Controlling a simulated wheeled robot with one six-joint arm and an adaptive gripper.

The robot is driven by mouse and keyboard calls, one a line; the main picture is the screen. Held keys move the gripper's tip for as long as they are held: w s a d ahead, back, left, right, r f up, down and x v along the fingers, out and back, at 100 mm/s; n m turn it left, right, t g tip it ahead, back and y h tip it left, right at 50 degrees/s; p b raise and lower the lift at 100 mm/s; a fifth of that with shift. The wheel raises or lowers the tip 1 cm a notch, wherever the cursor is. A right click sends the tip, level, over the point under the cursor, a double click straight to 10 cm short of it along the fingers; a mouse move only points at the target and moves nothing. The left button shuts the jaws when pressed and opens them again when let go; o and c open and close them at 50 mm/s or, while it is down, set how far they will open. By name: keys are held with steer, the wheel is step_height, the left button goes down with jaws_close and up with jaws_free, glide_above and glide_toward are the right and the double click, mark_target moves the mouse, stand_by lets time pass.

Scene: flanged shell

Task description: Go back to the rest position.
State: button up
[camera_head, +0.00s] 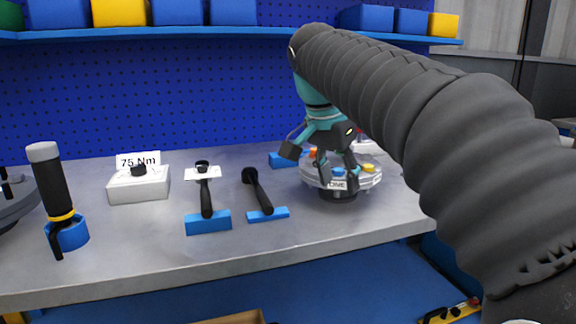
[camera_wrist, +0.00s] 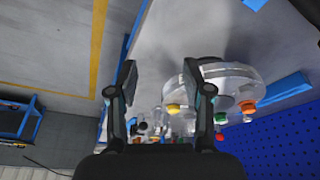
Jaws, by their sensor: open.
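My gripper (camera_head: 321,152) is above and in front of the flanged shell (camera_head: 369,178), a round clear-and-white part with coloured caps and a label that seems to read "ONE". In the wrist view my gripper (camera_wrist: 158,84) is open, its two fingers well apart with nothing between the tips. My arm hides part of the bench to the right in the head view.
On the grey bench (camera_head: 130,245) stand a black-handled tool in a blue holder (camera_head: 70,235), a white box marked 75 Nm (camera_head: 140,186), and two black tools on blue blocks (camera_head: 208,222) (camera_head: 267,213). A blue pegboard (camera_head: 150,100) rises behind, under a shelf of bins.

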steer(key=s+d+f+n+t+y, duration=0.1)
steer(key=s+d+f+n, duration=0.2)
steer(key=s+f, duration=0.7)
steer(key=s+d+f+n+t+y, duration=0.1)
steer(key=s+f+n, duration=0.4)
steer(key=s+f, duration=0.5)
step_height(320, 180, down, 2)
steer(key=d+t, duration=0.1)
steer(key=d, duration=0.1)
steer(key=shift+s+d+n+y, duration=0.3)
steer(key=shift+s+d+n, duration=0.05)
steer(key=shift+s+n, duration=0.05)
stand_by(0.7)
